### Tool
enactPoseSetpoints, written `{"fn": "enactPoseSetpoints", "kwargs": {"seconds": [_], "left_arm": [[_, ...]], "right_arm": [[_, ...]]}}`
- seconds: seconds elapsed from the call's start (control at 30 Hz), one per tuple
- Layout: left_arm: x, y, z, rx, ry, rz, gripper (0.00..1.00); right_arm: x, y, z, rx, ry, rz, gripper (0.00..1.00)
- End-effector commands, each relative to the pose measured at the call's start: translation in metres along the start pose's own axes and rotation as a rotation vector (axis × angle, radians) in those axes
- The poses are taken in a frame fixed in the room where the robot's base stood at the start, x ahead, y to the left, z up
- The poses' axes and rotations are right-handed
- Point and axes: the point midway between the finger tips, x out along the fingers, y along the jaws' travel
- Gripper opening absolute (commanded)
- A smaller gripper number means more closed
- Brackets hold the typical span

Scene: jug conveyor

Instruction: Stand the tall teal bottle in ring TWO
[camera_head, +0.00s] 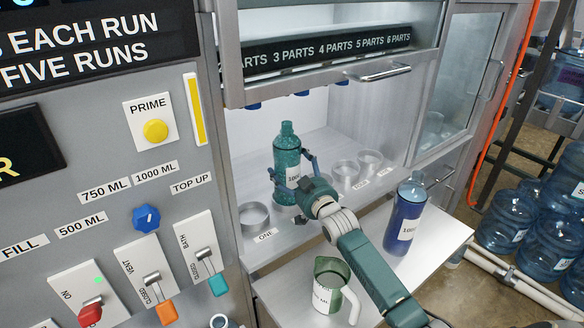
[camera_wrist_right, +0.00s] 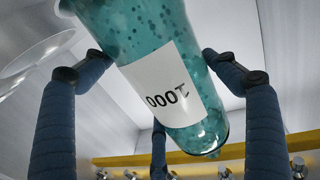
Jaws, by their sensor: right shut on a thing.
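The tall teal bottle (camera_head: 287,160), with a white label, is roughly upright inside the filling bay. My right gripper (camera_head: 292,177) is shut around its middle. In the right wrist view the bottle (camera_wrist_right: 165,75) fills the space between the blue fingers (camera_wrist_right: 155,85). Its foot is near the row of rings, but I cannot tell whether it touches the shelf. Ring ONE (camera_head: 254,215) is empty, to the left of the bottle. The TWO label is not readable; that part of the row is behind my gripper and the bottle. My left gripper is not in view.
A control panel (camera_head: 110,200) with levers is at left.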

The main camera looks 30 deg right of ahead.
Motion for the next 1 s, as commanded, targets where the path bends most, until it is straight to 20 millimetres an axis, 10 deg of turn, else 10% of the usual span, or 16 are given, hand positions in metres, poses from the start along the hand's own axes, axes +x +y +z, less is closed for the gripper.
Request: {"fn": "enactPoseSetpoints", "kwargs": {"seconds": [0.37,0.4,0.47,1.0], "left_arm": [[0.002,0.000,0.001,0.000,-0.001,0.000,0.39],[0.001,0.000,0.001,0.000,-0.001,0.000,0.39],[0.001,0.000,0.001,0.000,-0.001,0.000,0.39],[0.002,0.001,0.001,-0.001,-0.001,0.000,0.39]], "right_arm": [[0.000,0.000,0.006,0.000,0.001,0.000,0.48],[0.000,0.000,0.005,0.000,0.001,0.000,0.92],[0.000,0.000,0.005,0.000,0.001,0.000,1.00],[-0.029,0.000,0.005,0.000,-0.001,-0.001,1.00]]}}
